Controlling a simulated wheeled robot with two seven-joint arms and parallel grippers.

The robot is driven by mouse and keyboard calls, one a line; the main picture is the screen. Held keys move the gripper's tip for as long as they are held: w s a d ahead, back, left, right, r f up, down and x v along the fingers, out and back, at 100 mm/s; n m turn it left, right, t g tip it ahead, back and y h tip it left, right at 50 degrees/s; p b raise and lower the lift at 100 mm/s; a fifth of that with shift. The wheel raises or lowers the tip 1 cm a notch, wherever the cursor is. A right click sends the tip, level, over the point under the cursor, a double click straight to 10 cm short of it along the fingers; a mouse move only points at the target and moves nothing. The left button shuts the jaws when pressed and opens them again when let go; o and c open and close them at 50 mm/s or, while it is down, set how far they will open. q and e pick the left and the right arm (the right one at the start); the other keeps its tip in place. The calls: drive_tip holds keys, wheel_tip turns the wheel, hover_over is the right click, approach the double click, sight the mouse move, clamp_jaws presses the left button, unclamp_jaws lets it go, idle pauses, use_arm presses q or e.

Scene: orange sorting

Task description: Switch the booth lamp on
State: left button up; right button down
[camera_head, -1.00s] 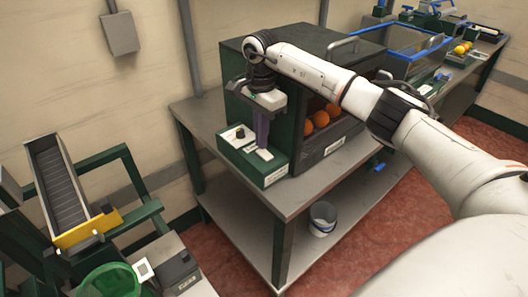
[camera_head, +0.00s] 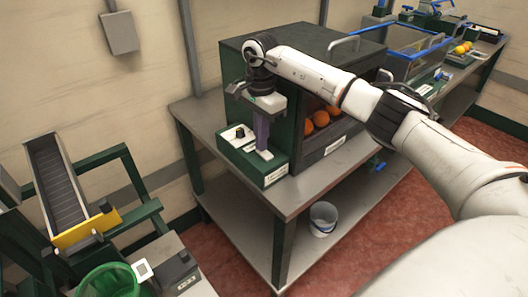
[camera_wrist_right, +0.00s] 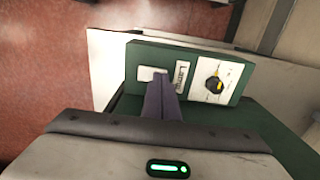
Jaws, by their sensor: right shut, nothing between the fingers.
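In the wrist view the fingertips (camera_wrist_right: 161,82) are at the pale switch (camera_wrist_right: 148,74), beside a label reading lamp (camera_wrist_right: 182,78) and the knob (camera_wrist_right: 214,85). Whether they touch is unclear. My left gripper is not in view.
The grey table (camera_head: 300,196) has a lower shelf with a white bucket (camera_head: 323,218). A ramp (camera_head: 55,180) and a green basket (camera_head: 108,281) are at lower left. A blue-edged clear bin (camera_head: 415,50) stands right of the booth.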

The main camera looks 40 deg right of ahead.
drive_tip(key=shift+f, duration=0.25)
drive_tip(key=shift+r+p, duration=0.85)
drive_tip(key=shift+r, duration=2.65)
drive_tip(key=shift+a, duration=0.1)
